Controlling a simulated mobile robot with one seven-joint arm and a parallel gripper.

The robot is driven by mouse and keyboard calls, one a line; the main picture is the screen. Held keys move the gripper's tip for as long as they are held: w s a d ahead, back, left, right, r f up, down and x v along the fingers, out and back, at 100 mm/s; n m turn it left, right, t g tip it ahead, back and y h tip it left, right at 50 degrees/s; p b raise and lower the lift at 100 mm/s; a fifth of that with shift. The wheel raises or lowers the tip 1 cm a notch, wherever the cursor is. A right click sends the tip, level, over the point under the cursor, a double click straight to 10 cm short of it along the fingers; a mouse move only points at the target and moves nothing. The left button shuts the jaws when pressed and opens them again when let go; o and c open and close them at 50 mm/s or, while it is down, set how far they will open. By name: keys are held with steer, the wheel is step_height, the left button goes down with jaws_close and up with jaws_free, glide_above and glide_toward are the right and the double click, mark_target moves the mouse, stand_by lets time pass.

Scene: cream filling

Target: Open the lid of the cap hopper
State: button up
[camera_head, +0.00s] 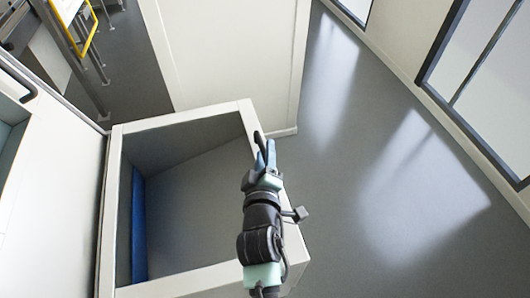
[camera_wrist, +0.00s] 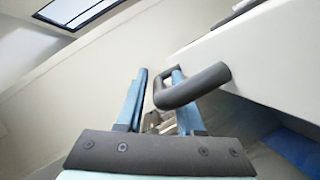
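A white box-shaped hopper (camera_head: 182,115) stands in the lower left of the head view. Its top shows as an open frame with a grey inside and a blue strip on the left; I see no cover across it. A dark bar handle (camera_wrist: 207,84) sticks out from the hopper's white edge in the wrist view. My gripper (camera_head: 266,152) is at the hopper's right rim, by the handle. In the wrist view, its two blue fingers (camera_wrist: 158,98) are apart. The handle's loop passes around the right finger, with its bend between the fingers. Whether they touch is unclear.
A tall white panel (camera_head: 225,50) stands behind the hopper. A white unit with a dark handle (camera_head: 18,78) is close on the left. A yellow frame (camera_head: 82,35) shows at the upper left. Grey floor (camera_head: 370,190) is clear on the right, up to the windowed wall.

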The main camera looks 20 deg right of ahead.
jaws_close()
stand_by(1.2)
